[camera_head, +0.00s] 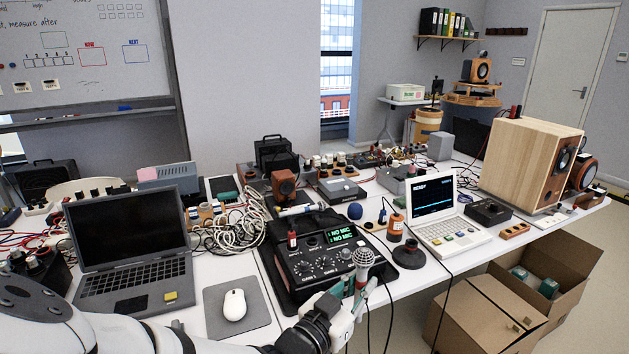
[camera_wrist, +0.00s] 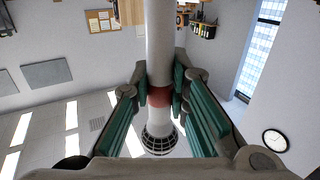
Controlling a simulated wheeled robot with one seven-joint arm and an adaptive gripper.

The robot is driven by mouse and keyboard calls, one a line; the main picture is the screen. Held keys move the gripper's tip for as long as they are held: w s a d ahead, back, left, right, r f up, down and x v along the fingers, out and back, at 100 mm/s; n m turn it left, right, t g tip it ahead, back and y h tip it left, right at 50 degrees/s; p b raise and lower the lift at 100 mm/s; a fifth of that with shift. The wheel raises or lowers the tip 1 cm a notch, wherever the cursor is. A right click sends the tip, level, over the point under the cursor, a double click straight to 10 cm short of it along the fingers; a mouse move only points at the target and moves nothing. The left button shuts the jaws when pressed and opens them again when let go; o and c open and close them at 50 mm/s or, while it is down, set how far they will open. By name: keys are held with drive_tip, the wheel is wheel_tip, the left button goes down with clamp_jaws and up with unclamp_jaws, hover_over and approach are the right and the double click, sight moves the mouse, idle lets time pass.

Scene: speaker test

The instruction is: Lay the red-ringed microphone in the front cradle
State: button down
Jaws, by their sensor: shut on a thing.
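My gripper (camera_head: 352,300) is shut on the red-ringed microphone (camera_head: 363,258) at the front edge of the table. The microphone stands roughly upright, its round mesh head up, above and in front of the black tester (camera_head: 283,265). In the wrist view the green pads of my gripper (camera_wrist: 160,95) press on both sides of its pale body at the red ring (camera_wrist: 160,102); the mesh head (camera_wrist: 160,139) sticks out beyond them. The tester's screen (camera_head: 340,236) reads "NO MIC" on two lines. I cannot make out the front cradle; my gripper and the microphone cover part of the tester's front right.
A pale rod-like thing (camera_head: 298,210) lies behind the tester. A mouse (camera_head: 234,305) on a grey pad and a dark laptop (camera_head: 135,260) are to the left.

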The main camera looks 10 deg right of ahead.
drive_tip(key=s+r+p, duration=0.7)
drive_tip(key=r+p, duration=0.2)
drive_tip(key=r, duration=0.1)
drive_tip(key=w+f, duration=0.2)
drive_tip(key=f, duration=0.1)
drive_tip(key=w+f+y, duration=0.1)
drive_tip(key=w+f, duration=0.1)
drive_tip(key=w+a+f+g+y, duration=0.1)
drive_tip(key=w+f, duration=0.1)
drive_tip(key=f, duration=0.1)
drive_tip(key=shift+w+f+m, duration=0.25)
drive_tip(key=shift+f+m, duration=0.1)
drive_tip(key=shift+m, duration=0.05)
drive_tip(key=w+a+f+m+g+y, duration=0.2)
drive_tip(key=w+a+f+g+y, duration=0.1)
drive_tip(key=w+f+y, duration=0.4)
drive_tip(key=w+f, duration=0.1)
drive_tip(key=w, duration=0.2)
drive_tip(key=shift+w+f+g, duration=0.15)
drive_tip(key=shift+f+g, duration=0.05)
drive_tip(key=shift+g, duration=0.1)
drive_tip(key=shift+w+d, duration=0.1)
drive_tip(key=w+d+r+m+g+y, duration=0.2)
drive_tip(key=w+d+r+y, duration=0.1)
drive_tip(key=w+y, duration=0.3)
drive_tip(key=shift+w+d+m, duration=0.3)
drive_tip(key=shift+w, duration=0.6)
